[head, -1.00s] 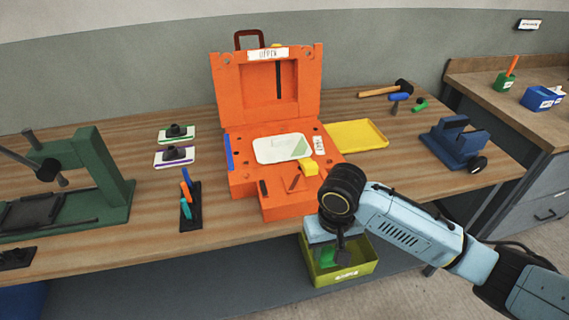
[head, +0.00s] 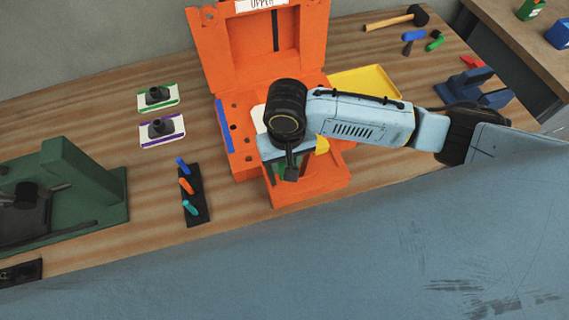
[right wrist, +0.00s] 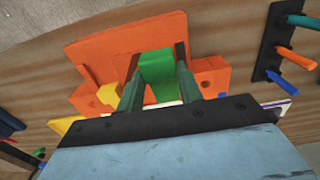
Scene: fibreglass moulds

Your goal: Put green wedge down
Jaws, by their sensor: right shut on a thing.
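My right gripper (head: 284,172) is shut on the green wedge (right wrist: 157,66), which sits between its two fingers in the right wrist view. In the head view only a little of the wedge (head: 279,172) shows beside the fingers. The gripper is over the front part of the open orange mould (head: 322,188), whose lid stands upright at the back. My wrist hides most of the mould's middle in the head view. I cannot tell whether the wedge touches the mould. A yellow block (right wrist: 108,93) sits on the mould.
A black rack (head: 196,208) with blue, orange and teal pegs stands left of the mould. Two labelled plates with black knobs (head: 158,96) lie behind it. A green press (head: 75,190) is at far left. A yellow tray (head: 365,84), mallet (head: 400,18) and blue fixture (head: 485,88) are to the right.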

